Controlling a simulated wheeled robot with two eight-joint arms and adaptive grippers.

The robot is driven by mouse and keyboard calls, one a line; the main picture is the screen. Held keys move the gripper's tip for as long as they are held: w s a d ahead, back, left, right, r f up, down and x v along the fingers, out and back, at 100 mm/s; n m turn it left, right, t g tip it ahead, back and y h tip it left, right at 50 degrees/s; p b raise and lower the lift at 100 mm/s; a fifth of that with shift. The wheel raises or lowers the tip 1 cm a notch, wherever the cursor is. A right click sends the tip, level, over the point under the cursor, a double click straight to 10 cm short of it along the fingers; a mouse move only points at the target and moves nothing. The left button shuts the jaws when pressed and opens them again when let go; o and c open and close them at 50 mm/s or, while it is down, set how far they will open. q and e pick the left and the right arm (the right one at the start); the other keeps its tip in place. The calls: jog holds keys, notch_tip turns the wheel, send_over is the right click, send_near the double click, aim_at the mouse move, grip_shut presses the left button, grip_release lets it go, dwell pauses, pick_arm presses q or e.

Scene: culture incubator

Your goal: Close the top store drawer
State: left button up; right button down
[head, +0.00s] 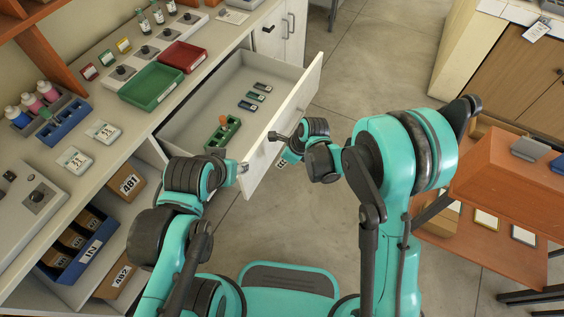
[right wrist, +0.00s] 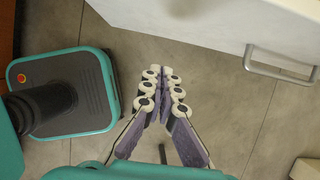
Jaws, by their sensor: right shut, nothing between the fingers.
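The top store drawer (head: 200,105) is pulled out from under the counter in the head view, its white front (head: 300,107) standing well away from the cabinet. It holds a green rack (head: 222,133) and several small dark items (head: 254,96). My right gripper (head: 280,141) is at the outer side of the drawer front; whether it touches cannot be told. In the right wrist view its fingers (right wrist: 163,88) are shut and empty, apart from a white panel with a metal bar handle (right wrist: 280,66). My left gripper (head: 242,168) is by the drawer front's near end, its jaws too small to judge.
The counter bears a green tray (head: 151,87), a red tray (head: 183,56) and bottles (head: 47,91). Labelled boxes (head: 126,181) and a blue IN bin (head: 91,240) sit below. An orange table (head: 505,180) stands at the right. Floor (head: 365,60) beyond the drawer is clear.

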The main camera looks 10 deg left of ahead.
aim_at(266, 163)
pick_arm(q)
notch_tip(266, 163, down, 4)
jog(key=b, duration=0.3)
jog(key=shift+r, duration=0.1)
pick_arm(e)
jog(key=a+f, duration=0.1)
jog(key=a, duration=0.1)
jog(key=w+a+f, duration=0.1)
jog(key=a+f, duration=0.1)
jog(key=w+a+f, duration=0.1)
jog(key=f, duration=0.1)
jog(key=shift+w+a+f, duration=0.1)
jog(key=shift+a+f, duration=0.1)
jog(key=shift+a, duration=0.2)
